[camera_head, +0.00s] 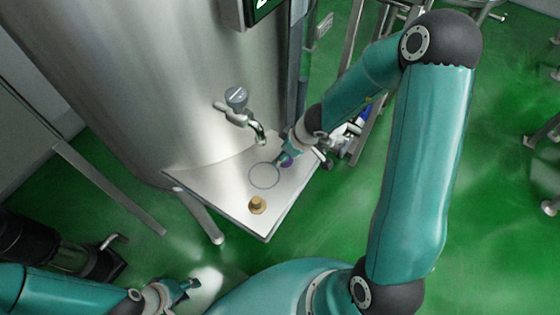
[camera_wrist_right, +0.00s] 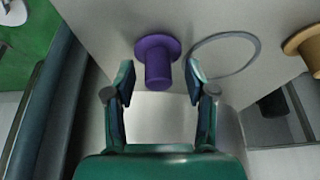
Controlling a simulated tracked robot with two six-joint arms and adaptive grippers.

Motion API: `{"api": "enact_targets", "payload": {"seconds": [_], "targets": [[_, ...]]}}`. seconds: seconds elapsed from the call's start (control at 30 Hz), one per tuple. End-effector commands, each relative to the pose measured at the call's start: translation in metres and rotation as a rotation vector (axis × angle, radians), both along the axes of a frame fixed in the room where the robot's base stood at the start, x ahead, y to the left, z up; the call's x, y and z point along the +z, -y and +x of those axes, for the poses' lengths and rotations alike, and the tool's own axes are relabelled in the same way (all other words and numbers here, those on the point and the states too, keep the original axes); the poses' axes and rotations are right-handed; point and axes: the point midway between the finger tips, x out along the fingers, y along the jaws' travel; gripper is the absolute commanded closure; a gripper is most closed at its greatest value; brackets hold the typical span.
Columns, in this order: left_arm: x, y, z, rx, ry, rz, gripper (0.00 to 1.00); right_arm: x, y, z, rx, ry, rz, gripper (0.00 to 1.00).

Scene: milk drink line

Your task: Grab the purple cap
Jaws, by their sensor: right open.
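The purple cap (camera_wrist_right: 158,62) has a round flange and a narrower stem, and sits on the metal shelf (camera_wrist_right: 102,28). In the head view the cap (camera_head: 287,161) is partly hidden by my right gripper (camera_head: 291,153). In the right wrist view my right gripper (camera_wrist_right: 158,80) is open, with one fingertip on each side of the stem and a gap to both. My left gripper (camera_head: 192,288) is low in the head view, away from the shelf; its fingers are too small to read.
A tan cap (camera_head: 257,205) stands on the shelf, near a drawn ring (camera_head: 264,174). A tap (camera_head: 240,112) juts from the large steel tank (camera_head: 150,80) above the shelf. A metal frame (camera_head: 361,130) stands right of the shelf.

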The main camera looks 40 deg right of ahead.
Motion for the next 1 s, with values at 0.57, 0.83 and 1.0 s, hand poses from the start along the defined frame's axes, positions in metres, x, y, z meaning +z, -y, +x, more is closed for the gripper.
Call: {"api": "enact_targets", "payload": {"seconds": [0.57,0.83,1.0], "targets": [[0.000,0.000,0.000,0.000,0.000,0.000,0.60,0.000,0.003,-0.003,-0.009,-0.002,0.002,1.00],[0.006,0.000,0.000,0.000,0.000,0.000,0.60,0.005,0.003,-0.003,-0.008,-0.002,0.003,1.00],[0.018,0.000,0.000,0.000,0.000,0.000,0.60,0.017,0.003,-0.003,-0.008,-0.002,0.003,1.00]]}}
